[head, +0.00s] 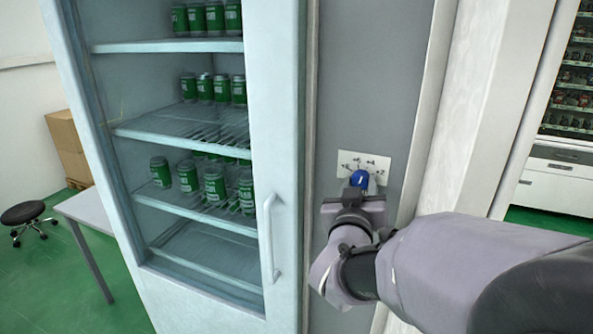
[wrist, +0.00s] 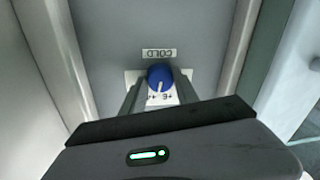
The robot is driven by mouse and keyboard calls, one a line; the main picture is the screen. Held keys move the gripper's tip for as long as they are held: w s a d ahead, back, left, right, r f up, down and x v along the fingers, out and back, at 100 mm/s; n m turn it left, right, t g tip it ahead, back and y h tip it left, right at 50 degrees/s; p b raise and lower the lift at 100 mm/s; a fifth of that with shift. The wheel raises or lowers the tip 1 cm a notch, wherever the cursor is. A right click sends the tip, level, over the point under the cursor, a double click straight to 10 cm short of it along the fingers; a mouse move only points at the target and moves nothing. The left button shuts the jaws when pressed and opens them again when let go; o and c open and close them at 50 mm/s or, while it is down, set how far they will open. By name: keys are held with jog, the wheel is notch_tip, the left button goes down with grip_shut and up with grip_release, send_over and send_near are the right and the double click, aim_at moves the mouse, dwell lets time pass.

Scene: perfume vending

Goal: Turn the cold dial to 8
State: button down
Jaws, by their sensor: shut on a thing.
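The cold dial is a blue round knob (head: 359,179) on a white plate (head: 364,162) with dark marks, on the grey panel right of the fridge. In the wrist view the blue knob (wrist: 160,77) has a white pointer line toward the lower side of the picture. A label reading COLD (wrist: 159,54) appears upside down beside the plate. My gripper (head: 358,190) is at the dial, and in the wrist view its fingers (wrist: 160,90) are on both sides of the knob, shut on it. Most of the plate's marks are hidden or too small to read.
A glass-door fridge (head: 285,150) with several green cans stands left of the panel, and its handle (head: 271,238) sticks out near the dial. A pale post (head: 470,110) stands to the right. A table (head: 88,208) and a stool (head: 23,212) are at far left.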

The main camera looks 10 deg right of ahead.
jog(key=n+p, duration=0.2)
jog(key=n, duration=0.2)
jog(key=shift+r+g+p, duration=0.3)
jog(key=shift+p, duration=0.1)
jog(key=n+p, duration=0.2)
jog(key=n, duration=0.1)
jog(key=shift+w+a+n+p, duration=0.1)
jog(key=shift+n+p, duration=0.25)
jog(key=shift+n, duration=0.05)
jog(key=n+p, duration=0.3)
jog(key=shift+n+g+h, duration=0.3)
jog(key=shift+g, duration=0.1)
jog(key=shift+f+n+p, duration=0.1)
jog(key=shift+n+p, duration=0.75)
jog(key=shift+n, duration=0.35)
jog(key=c, duration=0.9)
grip_release()
jog(key=shift+w, duration=0.1)
jog(key=shift+a, duration=0.1)
